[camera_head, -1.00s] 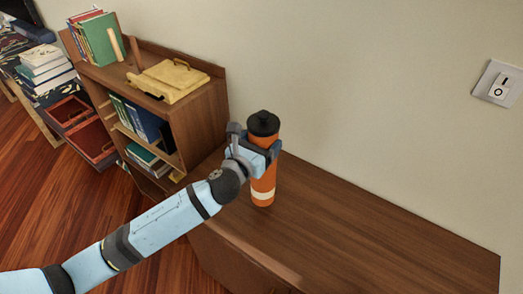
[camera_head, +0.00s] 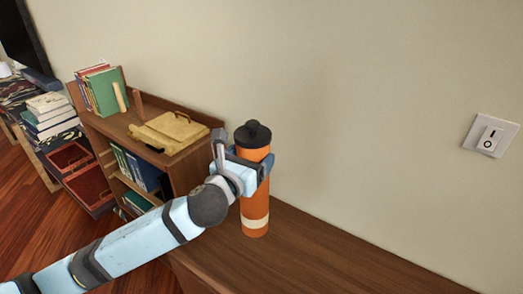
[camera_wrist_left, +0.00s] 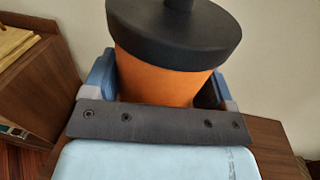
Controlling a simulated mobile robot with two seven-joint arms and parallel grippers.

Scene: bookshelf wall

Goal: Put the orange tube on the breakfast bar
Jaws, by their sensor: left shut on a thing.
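The orange tube (camera_head: 255,208) is a bottle-like cylinder with a black cap and a cream band near its base. It is upright over the brown wooden surface (camera_head: 330,255). I cannot tell whether its base touches the wood. My left gripper (camera_head: 255,168) is shut on its upper part, below the cap. In the left wrist view the orange tube (camera_wrist_left: 165,83) stands between the two blue fingers, its cap closest to the camera. Its lower part is hidden there. My right gripper is not in view.
A bookshelf (camera_head: 190,168) with books and a yellow case (camera_head: 170,132) on top stands left of the tube. Red drawers (camera_head: 80,180) are farther left. A light switch (camera_head: 490,136) is on the wall. The wood to the right of the tube is clear.

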